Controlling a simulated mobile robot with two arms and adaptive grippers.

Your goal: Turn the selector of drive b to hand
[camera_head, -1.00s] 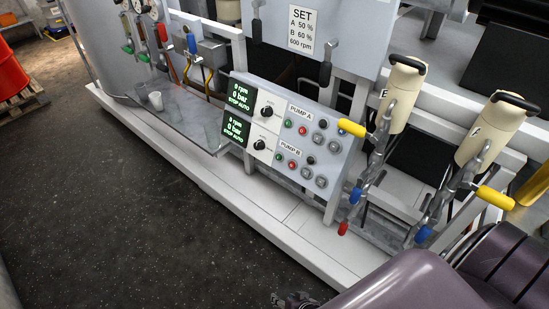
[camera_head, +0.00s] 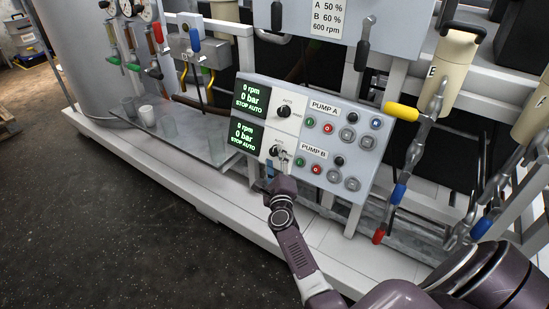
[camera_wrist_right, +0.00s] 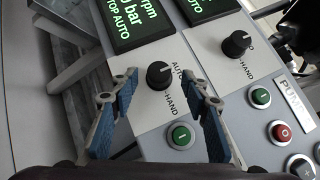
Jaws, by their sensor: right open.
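The pump panel (camera_head: 335,110) has two black selector knobs beside its displays. The lower one, drive B's selector (camera_head: 275,150), is in the PUMP B row; in the right wrist view this knob (camera_wrist_right: 160,75) lies between the fingers, with AUTO and HAND printed beside it. Its mark appears to point towards AUTO. The lower display (camera_head: 245,138) reads 0 rpm, 0 bar, STOP AUTO. My right gripper (camera_head: 277,165) is open in front of this knob; it also shows in the right wrist view (camera_wrist_right: 154,98). Contact cannot be told. My left gripper is not in view.
Drive A's selector (camera_head: 284,112) sits just above, and several PUMP A and PUMP B buttons are to the right. A glass shelf (camera_head: 190,135) with cups is left of the panel. Yellow, blue and red valve handles stand at the right.

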